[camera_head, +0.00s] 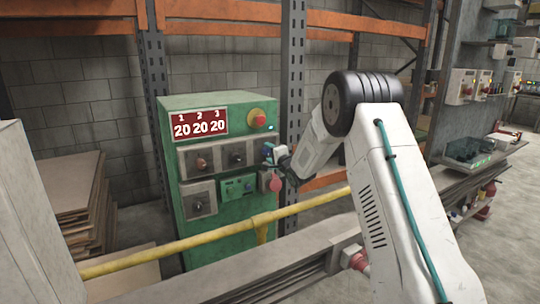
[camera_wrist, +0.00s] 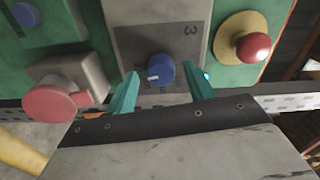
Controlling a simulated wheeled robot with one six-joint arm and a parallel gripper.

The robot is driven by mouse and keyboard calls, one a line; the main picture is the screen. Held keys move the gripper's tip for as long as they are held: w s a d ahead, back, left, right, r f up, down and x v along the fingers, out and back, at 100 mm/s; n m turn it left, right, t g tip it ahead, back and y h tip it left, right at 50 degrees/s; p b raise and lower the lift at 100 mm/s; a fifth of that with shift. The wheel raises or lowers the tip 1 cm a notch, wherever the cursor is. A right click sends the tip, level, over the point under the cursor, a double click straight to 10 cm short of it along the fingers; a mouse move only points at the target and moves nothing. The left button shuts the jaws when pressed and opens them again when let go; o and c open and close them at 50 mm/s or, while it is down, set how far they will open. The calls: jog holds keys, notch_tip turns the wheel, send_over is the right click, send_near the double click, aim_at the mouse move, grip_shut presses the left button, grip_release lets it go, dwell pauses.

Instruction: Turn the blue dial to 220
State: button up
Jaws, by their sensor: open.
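The blue dial (camera_wrist: 160,71) sits on a grey plate (camera_wrist: 128,36) marked 3 in the wrist view. A pale pointer mark shows on the dial's left side. My gripper (camera_wrist: 161,84) is open, with one teal finger on each side of the dial. Gaps show between the fingers and the dial, so it is not clasped. In the head view my gripper (camera_head: 277,160) is at the right side of the green cabinet (camera_head: 222,236), and largely hides this dial. The red display (camera_head: 200,123) reads 20 under each of 1, 2 and 3.
A red button on a yellow base (camera_wrist: 253,46) is right of the dial in the wrist view, and a red round plug (camera_wrist: 54,104) is left. In the head view a yellow rail (camera_head: 205,237) crosses before the cabinet. Dark knobs (camera_head: 200,164) sit left of my gripper.

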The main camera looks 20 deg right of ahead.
jog(key=s, duration=0.7)
jog(key=shift+s+d, duration=0.3)
jog(key=shift+d, duration=0.1)
